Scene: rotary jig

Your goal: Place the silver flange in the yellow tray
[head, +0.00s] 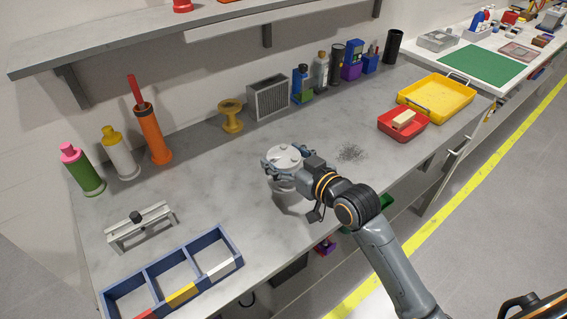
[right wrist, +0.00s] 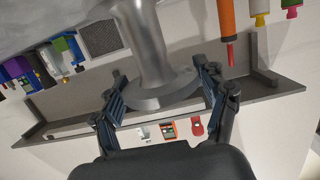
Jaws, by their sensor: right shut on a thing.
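The silver flange (head: 284,155) is a spool-like metal piece with a wide rim and a narrower neck. My right gripper (head: 283,163) is shut on its upper rim, over the middle of the grey bench. In the right wrist view, the flange (right wrist: 152,50) stands between the two fingers of the gripper (right wrist: 162,95). The flange looks upright; I cannot tell whether its base touches the bench. The yellow tray (head: 440,96) lies at the right end of the bench, apart from the gripper, and looks empty. My left gripper is not in view.
A red bin (head: 385,128) with a tan block (head: 403,119) is in front of the yellow tray. A yellow spool (head: 231,116), grey vented box (head: 268,98) and several bottles line the back. A blue divided box (head: 175,272) is front left. A shelf (head: 200,28) hangs above.

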